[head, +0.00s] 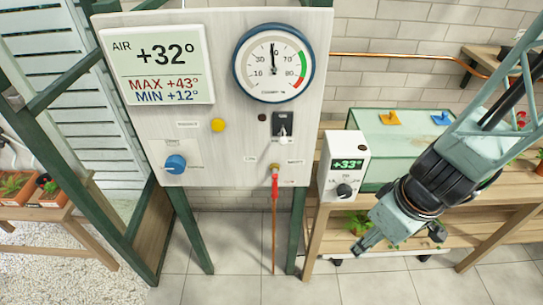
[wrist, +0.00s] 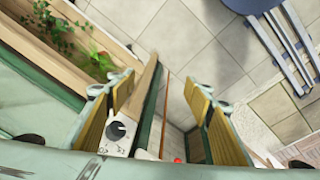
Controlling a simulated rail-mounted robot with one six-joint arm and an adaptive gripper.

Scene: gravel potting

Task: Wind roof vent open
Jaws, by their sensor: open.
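My gripper (head: 398,241) is open and empty, in front of the bench right of the control panel (head: 225,120). Its padded fingers (wrist: 160,82) are spread in the wrist view. On the panel are a blue knob (head: 175,164), a yellow button (head: 218,125), a dark switch (head: 283,124) and a red-handled valve (head: 275,187) on a thin copper pipe. My gripper is apart from all of them. The small labels are too blurred to read surely. I cannot identify a roof vent or its winder in either view.
A white controller (head: 343,165) reading +33° stands right of the panel; its dial (wrist: 122,130) shows between the fingers. A green glass case (head: 400,135) sits on the bench. The panel display (head: 157,63) reads +32°. A stool (wrist: 275,25) stands on the tiled floor.

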